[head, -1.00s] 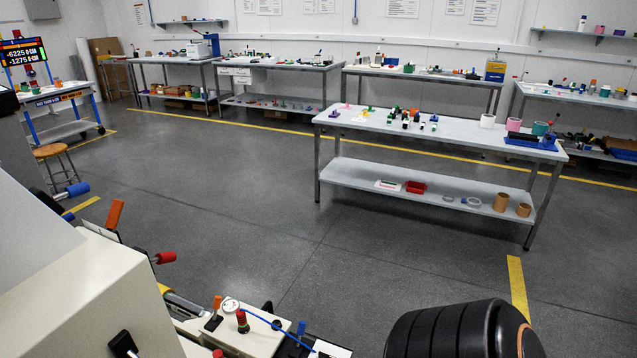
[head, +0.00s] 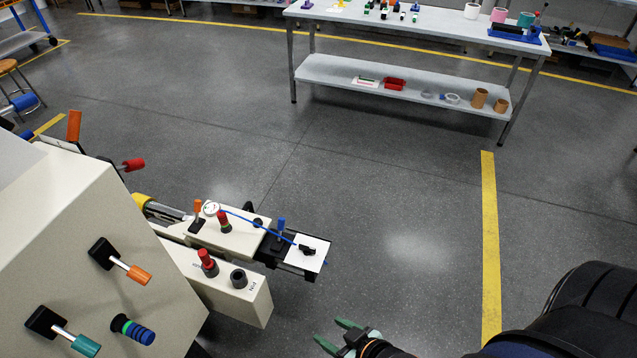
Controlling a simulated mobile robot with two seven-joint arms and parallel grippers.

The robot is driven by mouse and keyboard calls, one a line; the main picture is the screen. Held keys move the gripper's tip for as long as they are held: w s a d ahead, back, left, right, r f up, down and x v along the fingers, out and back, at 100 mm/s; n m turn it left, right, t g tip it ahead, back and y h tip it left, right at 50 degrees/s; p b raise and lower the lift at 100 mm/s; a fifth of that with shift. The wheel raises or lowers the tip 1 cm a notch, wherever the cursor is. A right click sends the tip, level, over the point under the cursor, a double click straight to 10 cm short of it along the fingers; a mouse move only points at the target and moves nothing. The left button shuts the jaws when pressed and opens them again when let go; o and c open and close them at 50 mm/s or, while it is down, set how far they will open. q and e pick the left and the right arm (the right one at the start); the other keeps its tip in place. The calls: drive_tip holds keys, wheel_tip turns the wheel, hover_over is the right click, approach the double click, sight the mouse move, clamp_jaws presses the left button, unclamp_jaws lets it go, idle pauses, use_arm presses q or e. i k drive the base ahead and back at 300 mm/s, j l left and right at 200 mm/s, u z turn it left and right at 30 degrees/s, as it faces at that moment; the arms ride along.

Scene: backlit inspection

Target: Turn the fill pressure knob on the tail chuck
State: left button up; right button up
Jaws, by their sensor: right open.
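The tail end of a cream machine (head: 243,306) is in the head view, left of centre. On its upper block sit a round white gauge (head: 210,208), a red-topped knob (head: 224,220) beside it and an orange-handled lever (head: 197,207). A blue hose runs from near the gauge to a black fitting (head: 307,251) on a white plate. On the lower block stand another red knob (head: 208,259) and a black knob (head: 239,278). Labels are too small to tell which is the fill pressure knob. My right gripper (head: 338,334), with green fingertips, is open, empty and apart from the machine, below its end.
Orange (head: 138,276) and teal (head: 86,346) handles stick out of the machine's sloped front. A blue-topped lever (head: 281,226) stands by the white plate. A grey table (head: 420,78) stands at the back. The floor between is clear, with a yellow line (head: 490,240) at right.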

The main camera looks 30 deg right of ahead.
sight(307, 249)
drive_tip(key=z, duration=0.8)
